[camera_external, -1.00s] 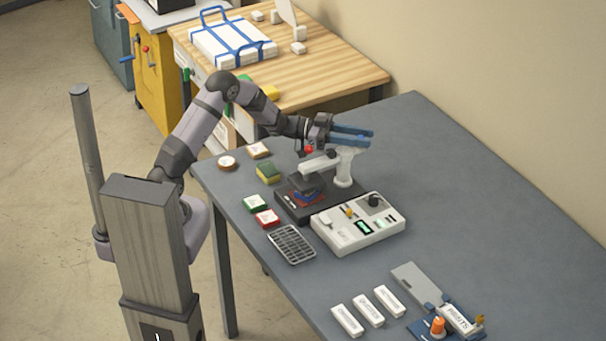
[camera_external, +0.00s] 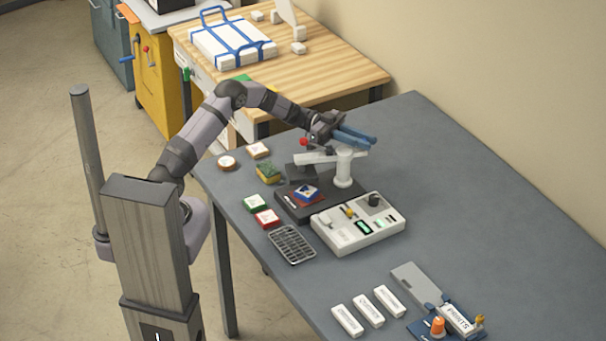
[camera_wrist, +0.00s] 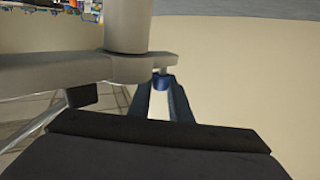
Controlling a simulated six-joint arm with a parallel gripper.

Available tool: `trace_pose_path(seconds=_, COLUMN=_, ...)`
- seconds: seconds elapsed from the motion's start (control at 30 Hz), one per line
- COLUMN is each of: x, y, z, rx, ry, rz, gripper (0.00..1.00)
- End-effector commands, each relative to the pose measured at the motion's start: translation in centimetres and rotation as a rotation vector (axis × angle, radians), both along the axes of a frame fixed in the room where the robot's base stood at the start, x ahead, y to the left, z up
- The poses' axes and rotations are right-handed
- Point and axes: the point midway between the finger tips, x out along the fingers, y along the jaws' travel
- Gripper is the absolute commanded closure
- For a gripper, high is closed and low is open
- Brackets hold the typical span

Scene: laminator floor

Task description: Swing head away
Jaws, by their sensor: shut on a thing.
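The heat press has a white post (camera_external: 344,170), a pale swing arm (camera_external: 318,157) and a dark head (camera_external: 302,174). The head is off to the back left of the press base (camera_external: 290,208), clear of most of it. A small patterned blue, red and white piece (camera_external: 306,193) lies uncovered on the base. My gripper (camera_external: 366,140) has blue fingers above the post. In the wrist view, my gripper (camera_wrist: 162,88) is shut on a small blue-capped pin at the end of the pale arm (camera_wrist: 140,68). The dark head is mostly hidden there.
A white control box (camera_external: 358,225) stands right in front of the press. A sponge (camera_external: 268,173), green and red patches (camera_external: 267,218) and a wire rack (camera_external: 291,244) lie left and in front. White labelled blocks (camera_external: 368,308) are near the front. The table's right side is clear.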

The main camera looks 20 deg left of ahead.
Motion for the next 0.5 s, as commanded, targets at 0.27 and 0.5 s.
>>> trace_pose_path(seconds=0.27, x=-0.9, y=-0.4, z=-0.3, rx=0.0, ry=-0.002, rz=-0.182, gripper=1.0)
trace_pose_path(seconds=0.5, x=-1.5, y=-0.5, z=-0.3, rx=0.0, ry=-0.001, rz=-0.286, gripper=1.0)
